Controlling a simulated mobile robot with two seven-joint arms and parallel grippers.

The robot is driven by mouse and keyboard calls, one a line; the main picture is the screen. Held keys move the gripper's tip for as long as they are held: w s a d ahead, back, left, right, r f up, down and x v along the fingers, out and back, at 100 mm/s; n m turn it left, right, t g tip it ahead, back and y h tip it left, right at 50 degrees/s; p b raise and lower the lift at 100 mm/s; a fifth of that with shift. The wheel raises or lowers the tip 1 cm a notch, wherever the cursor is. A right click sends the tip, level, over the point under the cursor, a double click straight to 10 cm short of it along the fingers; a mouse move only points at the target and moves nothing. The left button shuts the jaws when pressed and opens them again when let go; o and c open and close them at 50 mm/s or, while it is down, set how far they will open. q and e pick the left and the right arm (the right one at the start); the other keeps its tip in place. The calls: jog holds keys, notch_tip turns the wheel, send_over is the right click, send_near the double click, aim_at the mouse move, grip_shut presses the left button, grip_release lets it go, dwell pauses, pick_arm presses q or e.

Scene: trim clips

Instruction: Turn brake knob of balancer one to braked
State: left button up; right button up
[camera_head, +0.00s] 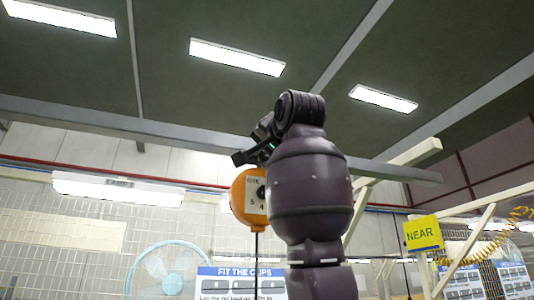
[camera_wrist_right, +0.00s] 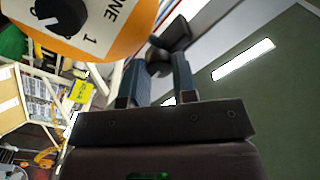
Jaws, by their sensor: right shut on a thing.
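The orange balancer (camera_head: 241,212) hangs near the middle of the head view, partly hidden behind my right arm. Its pale label and numbers show. In the wrist view the balancer (camera_wrist_right: 135,35) fills the upper left, with "ONE" and a "1" on its label and a black dial knob (camera_wrist_right: 62,14) on its face. My right gripper (camera_head: 254,150) is at the balancer's top in the head view. In the wrist view the right gripper (camera_wrist_right: 161,66) is shut on a dark knob (camera_wrist_right: 170,38) beside the orange housing. Which way this knob is set cannot be told. My left gripper is not in view.
A yellow "NEAR" sign (camera_head: 422,234) hangs at right by pale beams. A "FIT THE CLIPS" board (camera_head: 240,283) and a fan (camera_head: 167,271) are below. A thin dark line runs down from the balancer. A grey rail (camera_head: 110,121) crosses overhead.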

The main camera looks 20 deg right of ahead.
jog(key=shift+m, duration=0.5)
jog(key=o, duration=0.9)
jog(key=s+b, duration=0.1)
jog(key=s, duration=0.4)
jog(key=s+b, duration=0.1)
jog(key=s, duration=0.4)
jog(key=shift+s+d+f, duration=0.2)
jog(key=shift+s, duration=0.2)
